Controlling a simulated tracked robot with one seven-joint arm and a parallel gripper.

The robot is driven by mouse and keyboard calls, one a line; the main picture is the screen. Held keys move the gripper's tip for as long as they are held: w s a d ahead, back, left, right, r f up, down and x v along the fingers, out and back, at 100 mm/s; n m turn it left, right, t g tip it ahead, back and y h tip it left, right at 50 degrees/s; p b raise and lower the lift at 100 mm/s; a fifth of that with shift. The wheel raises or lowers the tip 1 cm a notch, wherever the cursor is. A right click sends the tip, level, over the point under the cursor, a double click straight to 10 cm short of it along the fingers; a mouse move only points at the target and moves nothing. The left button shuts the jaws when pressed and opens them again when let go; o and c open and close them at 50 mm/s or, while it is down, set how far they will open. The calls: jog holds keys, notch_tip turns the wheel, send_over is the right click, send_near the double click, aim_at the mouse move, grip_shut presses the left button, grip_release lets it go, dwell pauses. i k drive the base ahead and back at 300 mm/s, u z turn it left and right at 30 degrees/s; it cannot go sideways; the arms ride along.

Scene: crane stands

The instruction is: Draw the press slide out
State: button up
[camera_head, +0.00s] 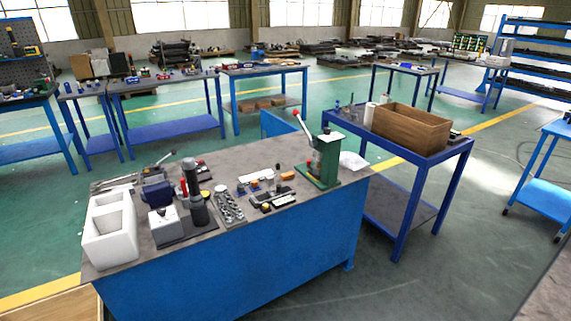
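A green press (326,158) stands upright at the right end of the blue workbench (240,265). It has a lever with a red knob at its upper left and a pale grey block at its front. Its slide is too small to make out clearly, and I cannot tell how far in or out it sits. My gripper is not in view.
A white bin (108,235), a dark upright device (194,192), a socket tray (228,207) and small tools crowd the bench's left and middle. A blue trolley (440,158) with a wooden box (411,130) stands close right of the press. The floor (440,285) at front right is clear.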

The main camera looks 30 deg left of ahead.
aim_at(315, 172)
jog(key=u, duration=1)
jog(key=i, duration=2)
jog(key=z, duration=0.05)
